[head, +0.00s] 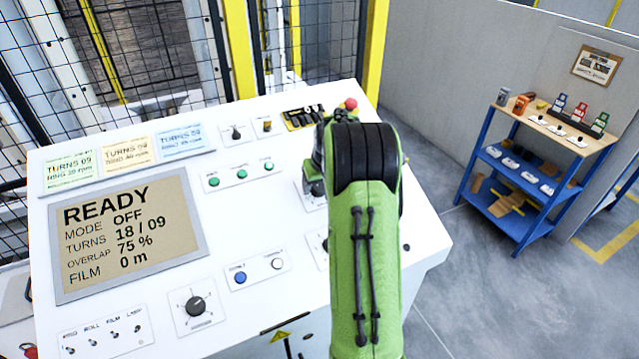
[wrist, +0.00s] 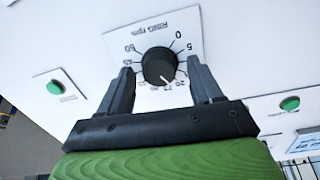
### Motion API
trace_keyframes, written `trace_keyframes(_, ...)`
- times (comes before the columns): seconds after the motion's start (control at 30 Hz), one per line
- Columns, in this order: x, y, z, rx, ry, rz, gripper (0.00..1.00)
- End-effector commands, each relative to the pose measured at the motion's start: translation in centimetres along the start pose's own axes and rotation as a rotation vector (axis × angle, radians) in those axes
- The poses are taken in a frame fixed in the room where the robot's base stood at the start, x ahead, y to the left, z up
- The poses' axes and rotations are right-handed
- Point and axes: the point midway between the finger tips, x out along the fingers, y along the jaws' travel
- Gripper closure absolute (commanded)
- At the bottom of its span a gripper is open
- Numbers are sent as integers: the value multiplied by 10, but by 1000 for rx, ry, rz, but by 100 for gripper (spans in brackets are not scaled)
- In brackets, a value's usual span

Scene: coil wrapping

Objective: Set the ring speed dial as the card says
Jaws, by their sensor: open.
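The ring speed dial (wrist: 159,66) is a round black knob on a white plate marked RING rpm, seen upside down in the wrist view. Its white pointer mark is on the side facing my gripper, near the small 20 label; the exact reading is unclear. My gripper (wrist: 160,70) is open, with one finger on each side of the knob; I cannot tell whether they touch it. In the head view my green arm hides the dial. Three cards stand on the console: green (head: 70,170), yellow (head: 128,153) and blue (head: 185,140). Their small RING lines are hard to read.
A display (head: 130,232) reads READY, MODE OFF, TURNS 18 / 09. Green buttons (wrist: 56,87) flank the dial. Another black knob (head: 196,306), switches and a red button (head: 350,104) sit on the console. A mesh fence is behind; a blue shelf cart (head: 530,170) stands right.

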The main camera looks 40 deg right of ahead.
Motion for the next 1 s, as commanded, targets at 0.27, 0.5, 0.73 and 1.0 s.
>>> trace_keyframes(0.27, 0, 0, 0, 1, 0, 0, 64)
trace_keyframes(0.5, 0, 0, 0, 1, 0, 0, 91)
trace_keyframes(0.73, 0, 0, 0, 36, -2, -1, 91)
trace_keyframes(1.0, 0, 1, 0, 195, -9, -5, 91)
